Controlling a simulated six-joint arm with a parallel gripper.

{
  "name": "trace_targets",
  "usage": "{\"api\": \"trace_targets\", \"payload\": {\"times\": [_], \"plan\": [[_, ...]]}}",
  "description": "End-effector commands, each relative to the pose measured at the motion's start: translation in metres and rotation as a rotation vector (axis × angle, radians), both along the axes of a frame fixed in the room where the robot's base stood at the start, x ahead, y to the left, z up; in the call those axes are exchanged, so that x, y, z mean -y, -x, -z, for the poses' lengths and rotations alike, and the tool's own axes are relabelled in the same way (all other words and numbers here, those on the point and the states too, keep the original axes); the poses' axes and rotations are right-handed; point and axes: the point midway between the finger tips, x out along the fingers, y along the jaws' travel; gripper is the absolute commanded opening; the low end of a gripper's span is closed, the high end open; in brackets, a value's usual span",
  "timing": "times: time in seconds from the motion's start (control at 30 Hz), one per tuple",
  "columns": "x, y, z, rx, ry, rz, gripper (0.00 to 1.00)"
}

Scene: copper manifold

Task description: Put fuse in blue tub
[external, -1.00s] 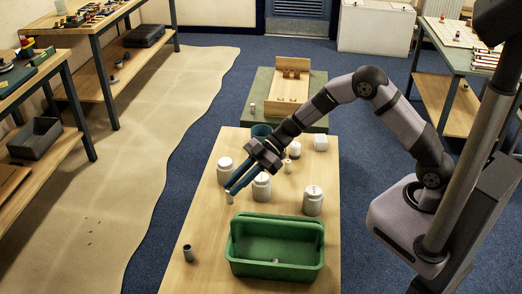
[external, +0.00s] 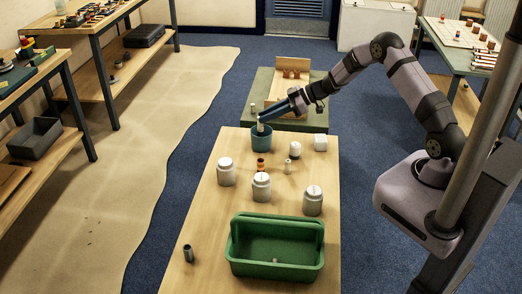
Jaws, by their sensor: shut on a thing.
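The blue tub (external: 262,144) stands at the far end of the wooden table, with its open mouth upward. My gripper (external: 263,117) is over the tub, its long blue fingers pointing down and to the left. It is shut on a small pale cylinder, the fuse (external: 261,128), which hangs upright at the tub's mouth. I cannot tell whether its lower end is inside the rim.
White jars (external: 226,172) stand across the table (external: 210,215). A small copper-coloured piece (external: 261,165) and a small pale cylinder (external: 287,166) stand nearer than the tub. A green tote (external: 275,269) and a dark grey cylinder (external: 188,253) are at the near end.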

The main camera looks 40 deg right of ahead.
Motion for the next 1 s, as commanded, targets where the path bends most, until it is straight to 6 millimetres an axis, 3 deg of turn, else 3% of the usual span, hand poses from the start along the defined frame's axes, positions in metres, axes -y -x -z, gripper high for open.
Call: {"api": "trace_targets", "payload": {"times": [0.03, 0.13, 0.3, 0.5, 1.0], "plan": [[0.014, -0.012, -0.006, 0.001, 0.0, 0.043, 0.0], [0.029, -0.04, -0.011, 0.003, 0.0, 0.126, 0.0], [0.049, -0.068, -0.023, 0.0, -0.001, 0.244, 0.0], [0.059, -0.073, -0.018, -0.002, -0.001, 0.305, 0.0], [0.058, -0.073, -0.004, 0.0, 0.0, 0.307, 0.0]]}}
